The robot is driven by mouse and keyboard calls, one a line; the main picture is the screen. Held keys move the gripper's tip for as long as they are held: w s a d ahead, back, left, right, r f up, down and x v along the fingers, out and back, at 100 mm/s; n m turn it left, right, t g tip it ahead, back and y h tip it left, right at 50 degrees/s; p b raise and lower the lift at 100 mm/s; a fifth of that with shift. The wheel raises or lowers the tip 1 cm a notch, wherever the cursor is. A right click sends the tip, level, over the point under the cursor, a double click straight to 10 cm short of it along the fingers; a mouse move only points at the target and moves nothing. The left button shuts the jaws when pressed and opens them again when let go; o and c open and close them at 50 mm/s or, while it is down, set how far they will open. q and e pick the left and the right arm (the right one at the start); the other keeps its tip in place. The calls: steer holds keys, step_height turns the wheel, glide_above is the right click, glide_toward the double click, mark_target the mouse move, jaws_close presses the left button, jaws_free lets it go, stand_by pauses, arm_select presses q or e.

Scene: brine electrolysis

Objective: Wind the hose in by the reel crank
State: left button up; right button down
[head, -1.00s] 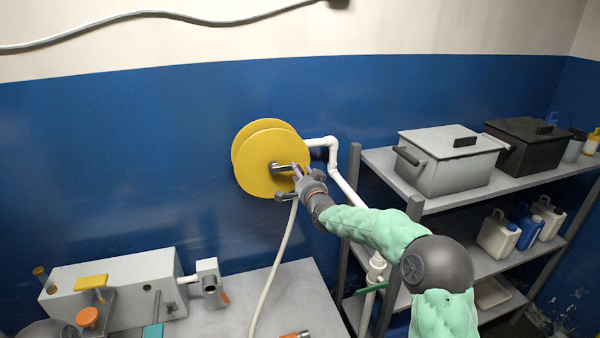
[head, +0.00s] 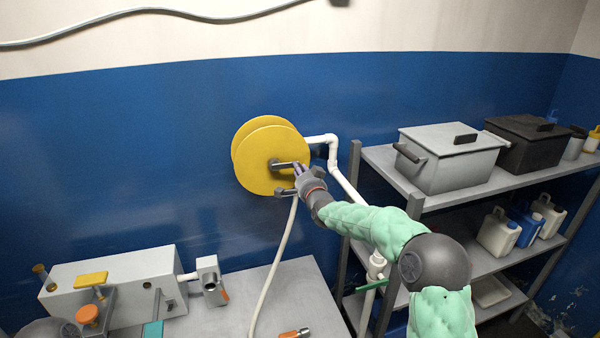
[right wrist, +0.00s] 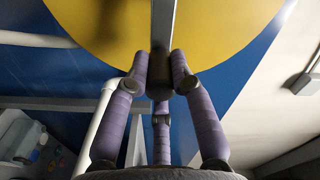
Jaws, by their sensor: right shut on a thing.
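The hose reel (head: 262,180) is a pair of yellow discs on the blue wall. Its grey crank (head: 283,165) sits at the disc's middle and points right; it also shows as a grey bar in the right wrist view (right wrist: 162,25). My right gripper (head: 300,170) is shut on the crank's outer end, with purple fingers around the bar in the right wrist view (right wrist: 160,80). The pale hose (head: 279,255) hangs from below the reel to the table. An orange and grey end piece (head: 295,333) lies at the table's front. My left gripper is not in view.
A grey table (head: 245,290) below holds a pale boxy apparatus (head: 130,280) at left. A grey shelf rack (head: 455,197) with lidded tubs and jugs stands right, close to my right arm. A white pipe (head: 335,160) runs beside the reel.

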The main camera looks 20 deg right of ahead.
steer(key=a+f+m+b, duration=0.6)
steer(key=m+b, duration=0.8)
steer(key=b, duration=0.7)
steer(key=a+r+m+b, duration=0.2)
steer(key=a+m, duration=0.5)
steer(key=m, duration=0.8)
steer(key=shift+s+r+b, duration=0.2)
steer(key=shift+b, duration=0.3)
steer(key=shift+a+m, duration=0.1)
steer(key=shift+m, duration=0.2)
steer(key=shift+r, duration=0.1)
steer(key=c, duration=1.1)
jaws_free()
steer(key=shift+o, duration=0.2)
